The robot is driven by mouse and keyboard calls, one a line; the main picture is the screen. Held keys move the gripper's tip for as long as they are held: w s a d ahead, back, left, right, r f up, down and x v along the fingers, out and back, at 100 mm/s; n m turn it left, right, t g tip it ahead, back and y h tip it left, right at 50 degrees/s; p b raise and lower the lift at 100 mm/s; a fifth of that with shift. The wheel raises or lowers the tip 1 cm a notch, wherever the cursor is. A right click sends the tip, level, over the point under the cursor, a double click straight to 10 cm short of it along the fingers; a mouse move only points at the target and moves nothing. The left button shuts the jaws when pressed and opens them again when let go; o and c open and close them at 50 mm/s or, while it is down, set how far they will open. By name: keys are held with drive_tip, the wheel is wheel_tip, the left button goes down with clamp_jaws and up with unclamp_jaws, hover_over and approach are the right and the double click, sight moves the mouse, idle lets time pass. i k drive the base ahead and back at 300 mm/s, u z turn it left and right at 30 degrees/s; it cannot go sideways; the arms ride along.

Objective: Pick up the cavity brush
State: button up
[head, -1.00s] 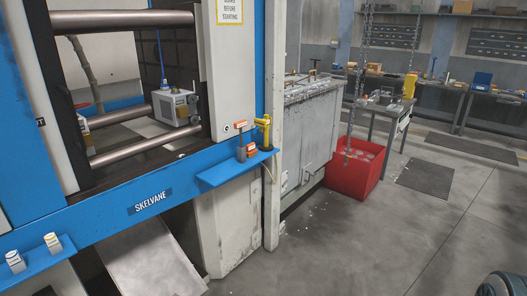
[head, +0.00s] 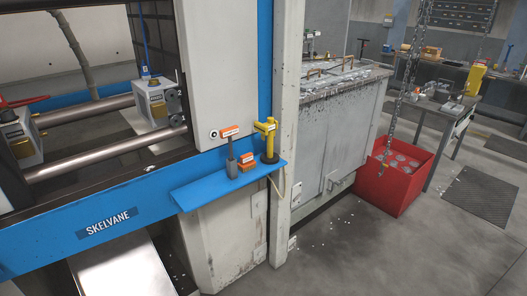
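A small blue shelf (head: 200,193) juts from the front of the blue and white machine. On it stands an upright grey handle-like object (head: 232,166) with an orange and white block at its top; this may be the cavity brush, but its bristles cannot be made out. To its right is a low orange block (head: 248,162). Further right a yellow tool (head: 268,137) stands upright in a dark round base. The objects stand apart, and nothing holds them. My gripper is not in view.
The machine's white post (head: 290,120) rises right of the shelf. A grey furnace-like box (head: 330,125) stands behind it. A red bin (head: 398,180) with round parts, hanging chains (head: 402,105) and a workbench (head: 445,108) are further right. Floor in the right foreground is clear.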

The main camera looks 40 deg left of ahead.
sight(247, 163)
drive_tip(key=u, duration=0.25)
drive_tip(key=i, duration=1.45)
drive_tip(key=u, duration=1.4)
drive_tip(key=i, duration=0.8)
drive_tip(key=u, duration=1.2)
drive_tip(key=i, duration=0.3)
drive_tip(key=u, duration=0.2)
